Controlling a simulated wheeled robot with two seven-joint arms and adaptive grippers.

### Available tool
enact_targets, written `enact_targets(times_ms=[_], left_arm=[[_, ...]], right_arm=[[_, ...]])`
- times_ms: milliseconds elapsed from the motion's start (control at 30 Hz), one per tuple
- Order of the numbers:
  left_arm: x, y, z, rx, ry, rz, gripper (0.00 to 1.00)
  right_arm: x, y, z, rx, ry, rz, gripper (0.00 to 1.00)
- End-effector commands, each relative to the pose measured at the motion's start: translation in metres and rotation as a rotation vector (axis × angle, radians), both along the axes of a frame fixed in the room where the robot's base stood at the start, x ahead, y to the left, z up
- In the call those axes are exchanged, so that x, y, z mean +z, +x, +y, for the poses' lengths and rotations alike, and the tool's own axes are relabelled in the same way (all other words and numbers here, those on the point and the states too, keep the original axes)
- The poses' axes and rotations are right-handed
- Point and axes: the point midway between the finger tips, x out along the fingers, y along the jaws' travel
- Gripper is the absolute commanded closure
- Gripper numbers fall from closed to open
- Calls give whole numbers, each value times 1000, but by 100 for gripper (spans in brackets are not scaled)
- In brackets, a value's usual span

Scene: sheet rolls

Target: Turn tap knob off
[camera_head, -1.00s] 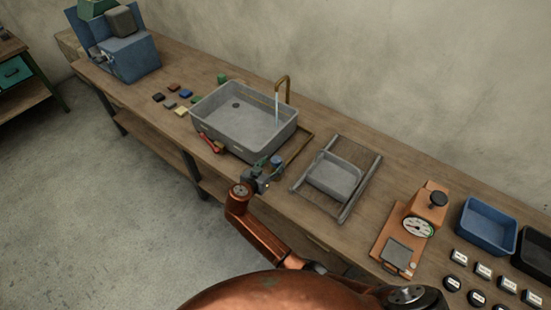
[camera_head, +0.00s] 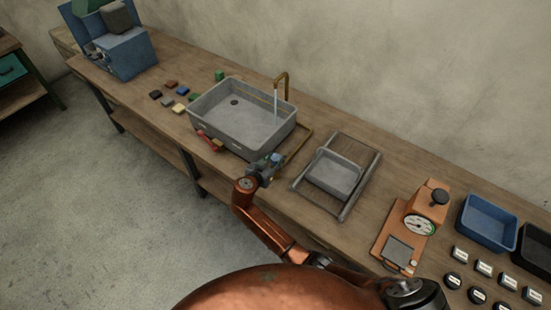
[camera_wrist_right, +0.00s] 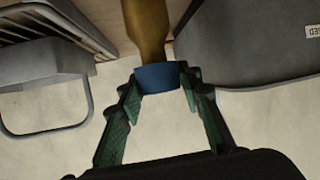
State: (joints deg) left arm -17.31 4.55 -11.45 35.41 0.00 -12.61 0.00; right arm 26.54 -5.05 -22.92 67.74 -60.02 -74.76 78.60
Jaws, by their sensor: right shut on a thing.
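The tap is a brass pipe (camera_head: 283,77) that rises behind the grey basin and bends over it. A stream of water (camera_head: 276,103) falls from its spout into the basin. The blue tap knob (camera_head: 277,159) is at the front right corner of the basin; in the right wrist view the knob (camera_wrist_right: 160,77) sits on the end of a brass pipe (camera_wrist_right: 147,30). My right gripper (camera_head: 269,164) is at the knob. In the right wrist view its green-padded fingers (camera_wrist_right: 160,82) are shut on the knob, one on each side. My left gripper is not in view.
The grey basin (camera_head: 205,117) stands left of the knob, with a red-handled item (camera_head: 208,141) at its front. A rack with a grey tray (camera_head: 334,174) is close on the right. An orange scale (camera_head: 418,224) and blue bin (camera_head: 487,222) stand farther right.

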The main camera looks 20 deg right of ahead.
Motion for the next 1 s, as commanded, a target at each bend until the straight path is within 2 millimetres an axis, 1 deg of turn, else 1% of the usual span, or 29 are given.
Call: enact_targets(times_ms=[33,167,367,533,767,1000], left_arm=[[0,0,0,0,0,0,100],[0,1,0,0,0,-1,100],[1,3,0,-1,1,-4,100],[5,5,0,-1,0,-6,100],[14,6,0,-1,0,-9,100],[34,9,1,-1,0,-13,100]], right_arm=[[0,0,0,-1,-1,1,84],[0,0,0,-1,-1,1,92],[0,-1,0,13,0,1,92],[0,-1,0,73,0,0,92],[1,-2,-2,233,0,1,92],[4,-2,-2,459,0,-1,92]])
